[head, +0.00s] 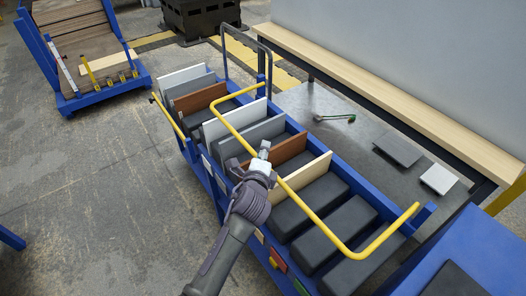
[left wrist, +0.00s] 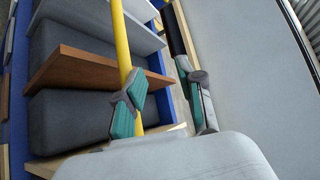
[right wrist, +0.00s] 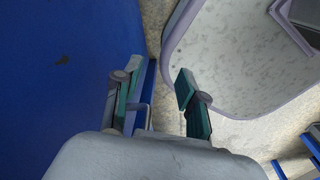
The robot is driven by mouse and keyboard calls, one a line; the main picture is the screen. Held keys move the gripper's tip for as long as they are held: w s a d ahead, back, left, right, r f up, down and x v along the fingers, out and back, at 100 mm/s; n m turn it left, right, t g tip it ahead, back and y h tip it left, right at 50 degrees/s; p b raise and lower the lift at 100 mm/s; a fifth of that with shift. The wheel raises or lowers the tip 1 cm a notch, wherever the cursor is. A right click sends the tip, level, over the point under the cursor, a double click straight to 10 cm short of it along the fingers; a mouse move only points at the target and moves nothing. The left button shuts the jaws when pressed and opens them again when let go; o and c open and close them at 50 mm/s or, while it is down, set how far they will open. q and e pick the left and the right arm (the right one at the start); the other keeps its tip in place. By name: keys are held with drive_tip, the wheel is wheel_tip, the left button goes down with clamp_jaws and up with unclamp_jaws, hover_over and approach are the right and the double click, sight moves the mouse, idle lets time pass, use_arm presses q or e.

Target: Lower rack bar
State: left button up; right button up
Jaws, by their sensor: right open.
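The yellow rack bar (head: 300,205) is a long U-shaped tube, raised above the boards along the blue rack cart (head: 213,190). My left gripper (head: 264,153) is at the bar's long middle stretch, above the boards. In the left wrist view the bar (left wrist: 121,38) runs down behind one finger of my left gripper (left wrist: 165,105). The fingers are apart, and the bar does not appear clasped between them. My right gripper (right wrist: 160,98) is open and empty beside a blue surface; it is not in the head view.
White, grey and brown boards (head: 290,145) stand upright in the cart among dark padded blocks (head: 305,218). A metal table (head: 345,150) behind holds a small tool (head: 335,117) and flat plates. Another blue cart (head: 90,100) stands far left.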

use_arm(q)
drive_tip(key=f+p+v, duration=0.1)
drive_tip(key=p+v, duration=0.4)
drive_tip(key=v, duration=1)
drive_tip(key=shift+s+a+f, duration=0.25)
drive_tip(key=shift+s+f, duration=0.05)
idle(0.5)
idle(0.5)
drive_tip(key=v, duration=1.2)
